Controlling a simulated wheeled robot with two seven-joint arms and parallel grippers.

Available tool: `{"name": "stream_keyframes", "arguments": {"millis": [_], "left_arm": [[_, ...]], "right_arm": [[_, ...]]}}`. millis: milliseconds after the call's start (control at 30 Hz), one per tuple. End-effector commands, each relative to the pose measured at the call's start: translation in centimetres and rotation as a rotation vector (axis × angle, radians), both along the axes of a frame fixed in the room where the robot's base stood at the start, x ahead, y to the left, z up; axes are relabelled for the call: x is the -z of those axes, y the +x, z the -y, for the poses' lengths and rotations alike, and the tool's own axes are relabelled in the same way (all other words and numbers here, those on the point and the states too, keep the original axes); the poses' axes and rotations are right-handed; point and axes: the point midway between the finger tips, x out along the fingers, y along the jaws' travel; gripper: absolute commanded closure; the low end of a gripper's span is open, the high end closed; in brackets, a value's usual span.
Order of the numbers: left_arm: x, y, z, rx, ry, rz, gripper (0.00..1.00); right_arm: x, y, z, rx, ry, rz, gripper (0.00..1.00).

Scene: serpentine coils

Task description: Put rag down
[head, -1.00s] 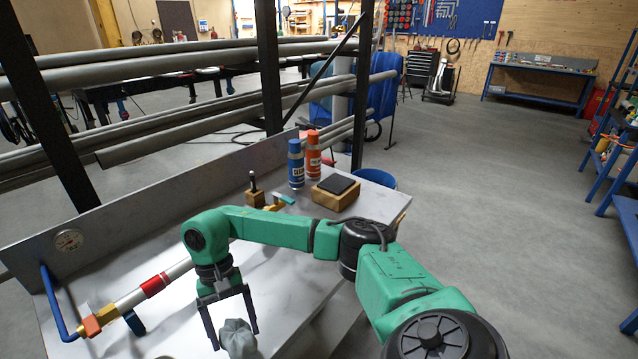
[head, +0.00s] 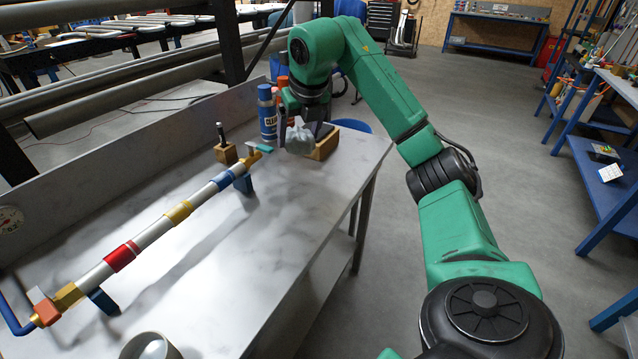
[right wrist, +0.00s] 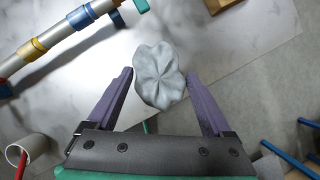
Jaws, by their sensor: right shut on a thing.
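The rag (head: 300,141) is a crumpled pale grey lump. My right gripper (head: 304,133) points down at the far right end of the metal table (head: 205,270) and is shut on it. In the right wrist view the rag (right wrist: 160,76) sits between the two purple fingers of the gripper (right wrist: 159,80). The pale table top shows below it. I cannot tell whether the rag touches the table. The gripper partly covers a wooden block (head: 326,147) close behind the rag. My left gripper is not in view.
A banded pipe (head: 150,235) on blue supports runs along the table's left side. The table's middle right is clear.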

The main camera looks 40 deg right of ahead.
Motion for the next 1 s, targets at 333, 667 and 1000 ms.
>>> {"name": "stream_keyframes", "arguments": {"millis": [333, 667, 1000], "left_arm": [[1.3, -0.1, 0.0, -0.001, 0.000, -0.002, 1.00], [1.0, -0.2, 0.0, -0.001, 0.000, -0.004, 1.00], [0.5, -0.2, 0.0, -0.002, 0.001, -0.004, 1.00]], "right_arm": [[6.2, -0.3, 1.0, 0.123, -0.002, -0.011, 0.67], [15.1, -0.2, 0.9, 0.120, 0.000, -0.008, 0.67], [19.5, -0.2, 0.9, 0.120, 0.001, -0.003, 0.68]]}}
